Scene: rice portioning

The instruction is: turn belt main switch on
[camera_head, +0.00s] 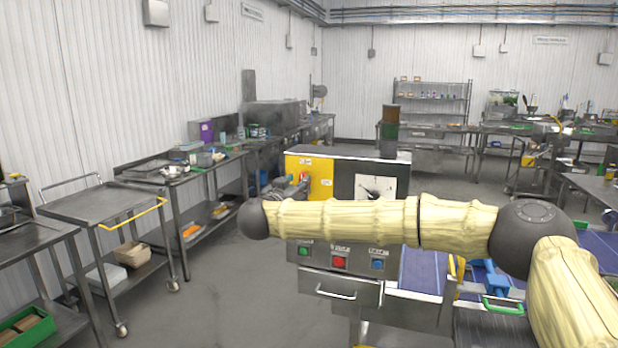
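The belt machine's grey cabinet has a yellow panel (321,178) on its upper left front. A small red part (304,177) shows at the panel's left side, and it looks like the main switch; its on or off position is too small to read. My pale yellow arm crosses in front of the machine from the right, bending at a dark joint on the left. My gripper (293,186) seems to be the small grey shape just behind the arm, beside the red part. It is partly hidden, and I cannot tell whether it touches the switch or how its fingers stand.
Green (304,250), red (339,262) and blue (377,264) buttons sit on the machine's front below my arm, above a drawer (340,288). A blue belt (422,270) lies to the right. A steel cart (100,205) stands left, with open floor between.

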